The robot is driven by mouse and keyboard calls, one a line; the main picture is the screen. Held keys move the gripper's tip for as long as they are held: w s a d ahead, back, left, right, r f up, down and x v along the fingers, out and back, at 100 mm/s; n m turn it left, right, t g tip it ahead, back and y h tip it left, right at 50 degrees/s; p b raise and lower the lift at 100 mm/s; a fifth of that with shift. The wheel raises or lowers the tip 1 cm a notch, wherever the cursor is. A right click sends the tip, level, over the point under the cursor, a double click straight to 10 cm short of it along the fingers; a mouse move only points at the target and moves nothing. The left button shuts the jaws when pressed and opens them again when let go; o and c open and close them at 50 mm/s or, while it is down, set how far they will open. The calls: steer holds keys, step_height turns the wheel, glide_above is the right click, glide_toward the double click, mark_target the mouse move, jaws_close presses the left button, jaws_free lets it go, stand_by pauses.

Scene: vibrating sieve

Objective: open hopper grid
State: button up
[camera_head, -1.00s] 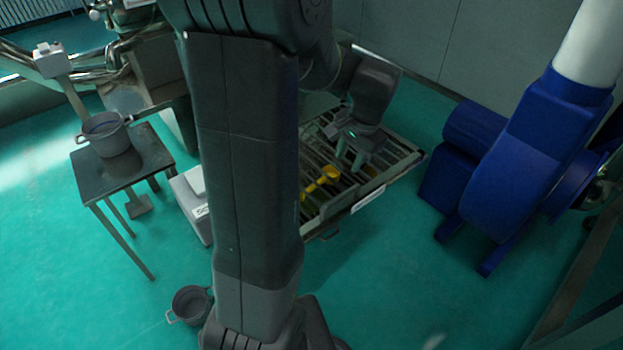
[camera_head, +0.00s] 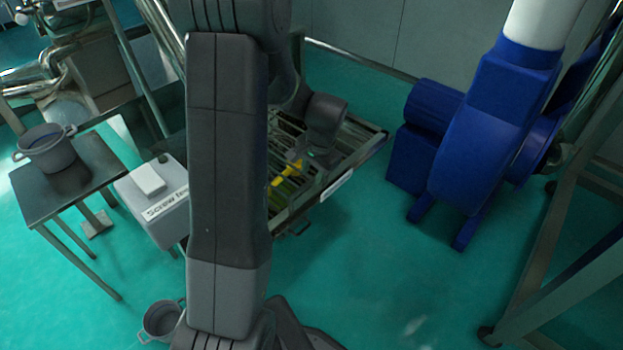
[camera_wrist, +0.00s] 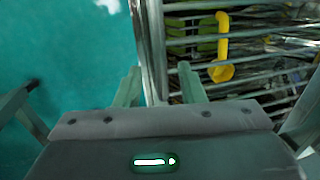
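The hopper grid (camera_wrist: 180,58) is a set of grey metal bars filling the right of the wrist view. It also shows in the head view (camera_head: 343,150), partly hidden by my arm. A yellow hooked piece (camera_wrist: 222,45) lies across the bars; it also shows in the head view (camera_head: 288,172). My gripper (camera_wrist: 159,66) is at the grid's edge, its fingers apart on either side of the metal edge rail (camera_wrist: 155,35). A narrow gap seems to show between the rail and the fingers. In the head view, my wrist hides the fingertips.
A blue motor unit (camera_head: 445,140) stands right of the hopper. A box labelled screw (camera_head: 160,205) and a metal table (camera_head: 95,170) with a pot (camera_head: 48,150) stand left. Another pot (camera_head: 160,320) is on the floor. Green floor between hopper and blue unit is clear.

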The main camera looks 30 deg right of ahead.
steer(key=shift+w+a+f, duration=0.1)
steer(key=shift+w+f, duration=0.1)
steer(key=shift+f, duration=1)
jaws_close()
steer(key=shift+r, duration=0.15)
